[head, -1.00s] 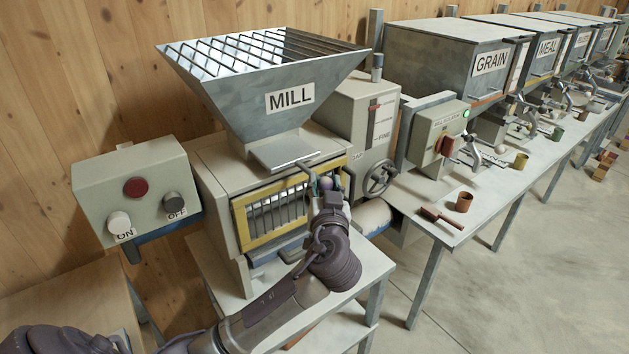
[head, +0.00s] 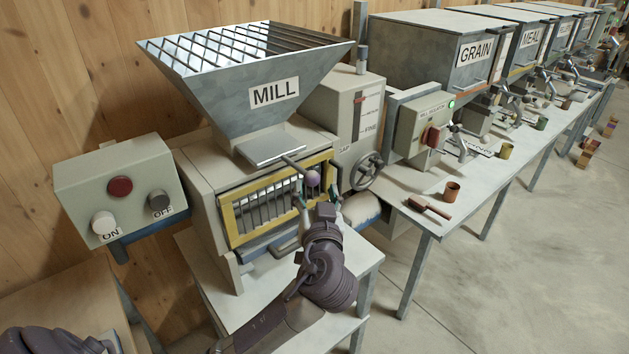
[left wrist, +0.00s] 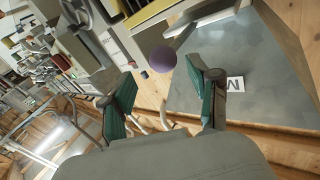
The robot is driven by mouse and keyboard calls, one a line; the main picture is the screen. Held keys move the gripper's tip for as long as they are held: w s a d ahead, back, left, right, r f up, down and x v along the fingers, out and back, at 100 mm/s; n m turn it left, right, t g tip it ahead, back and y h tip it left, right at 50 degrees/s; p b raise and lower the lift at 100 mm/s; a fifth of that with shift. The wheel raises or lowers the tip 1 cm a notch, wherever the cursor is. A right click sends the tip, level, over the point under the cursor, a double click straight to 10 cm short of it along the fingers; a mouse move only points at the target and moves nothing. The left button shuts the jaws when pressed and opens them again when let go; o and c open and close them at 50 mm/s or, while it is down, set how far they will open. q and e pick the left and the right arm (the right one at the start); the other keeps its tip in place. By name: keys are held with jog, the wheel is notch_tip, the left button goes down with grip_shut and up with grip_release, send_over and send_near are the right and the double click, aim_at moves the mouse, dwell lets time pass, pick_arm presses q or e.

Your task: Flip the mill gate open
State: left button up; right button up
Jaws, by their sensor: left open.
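The mill (head: 275,95) stands left of centre in the head view. Its gate is a grey plate (head: 268,149) under the hopper, with a thin rod (head: 294,164) ending in a purple ball knob (head: 313,178) at its right. My left gripper (head: 317,204) is open and empty, just below and in front of the knob, apparently apart from it. In the left wrist view the knob (left wrist: 163,59) shows beyond the gap between the green fingertips (left wrist: 160,82). My right gripper is not in view.
A yellow-framed grille (head: 265,208) is behind my left gripper. A handwheel (head: 367,170) is close on its right. A switch box (head: 120,190) stands at the left. A brush (head: 430,208) and brown cup (head: 452,191) lie on the right bench.

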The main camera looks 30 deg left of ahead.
pick_arm(q)
jog(key=v, duration=0.7)
jog(key=shift+d, duration=0.2)
jog(key=shift+s, duration=0.1)
